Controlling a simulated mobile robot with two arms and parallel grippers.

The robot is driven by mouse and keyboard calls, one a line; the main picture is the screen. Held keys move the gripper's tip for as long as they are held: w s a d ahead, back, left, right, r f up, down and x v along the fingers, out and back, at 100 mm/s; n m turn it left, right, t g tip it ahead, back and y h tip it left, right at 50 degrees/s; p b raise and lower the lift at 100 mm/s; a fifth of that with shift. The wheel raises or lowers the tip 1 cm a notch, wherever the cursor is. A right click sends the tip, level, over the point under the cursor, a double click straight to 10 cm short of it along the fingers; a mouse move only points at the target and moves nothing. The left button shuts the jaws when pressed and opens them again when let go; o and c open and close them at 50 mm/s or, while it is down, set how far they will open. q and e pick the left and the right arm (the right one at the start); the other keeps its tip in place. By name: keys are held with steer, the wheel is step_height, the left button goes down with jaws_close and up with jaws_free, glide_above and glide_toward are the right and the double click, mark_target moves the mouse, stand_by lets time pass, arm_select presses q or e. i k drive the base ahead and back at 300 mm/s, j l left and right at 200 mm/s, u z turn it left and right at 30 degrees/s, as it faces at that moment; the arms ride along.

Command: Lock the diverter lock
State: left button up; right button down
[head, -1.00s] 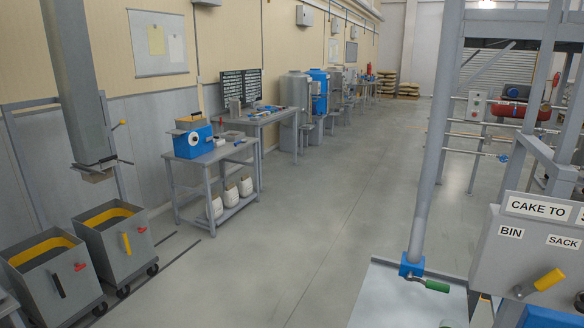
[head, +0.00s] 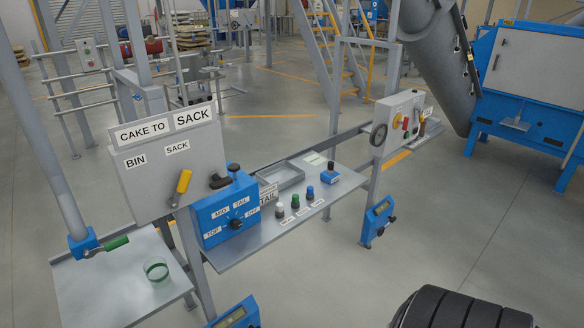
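The grey diverter panel (head: 172,158) stands at the left of the head view, with labels reading CAKE TO SACK, BIN and SACK. A yellow-handled lever (head: 183,182) is on its front below the SACK label, its handle tilted upward. A black handle (head: 220,181) sits at the panel's lower right edge; I cannot tell whether this is the diverter lock or how it is set.
A blue selector box (head: 226,210) with a black knob adjoins the panel. A shelf (head: 262,238) with several push buttons extends right. A green-handled valve (head: 115,243) and a glass cup (head: 156,268) are at left. Open floor (head: 330,285) lies in front.

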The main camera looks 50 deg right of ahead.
mark_target(218, 184)
steer(key=z, duration=1.1)
